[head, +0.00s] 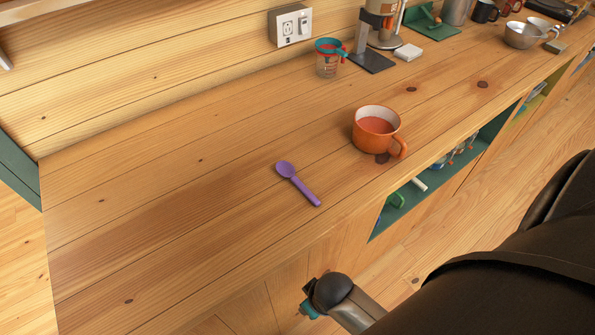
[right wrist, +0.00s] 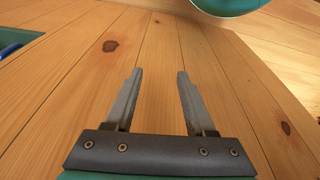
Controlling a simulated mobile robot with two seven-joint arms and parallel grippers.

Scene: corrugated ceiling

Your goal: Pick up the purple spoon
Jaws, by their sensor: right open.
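The purple spoon (head: 299,185) lies flat on the wooden counter in the head view, its bowl toward the back left and its handle toward the front right. My right gripper (right wrist: 159,72) is open and empty in the right wrist view, its two fingers apart over or before wooden planks. The spoon does not show in the right wrist view, so I cannot tell how far the gripper is from it. Neither gripper's fingers show in the head view, and my left gripper is out of sight.
An orange mug (head: 378,129) stands right of the spoon. Open shelves (head: 415,189) run under the counter's front edge. The counter left of the spoon is clear.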

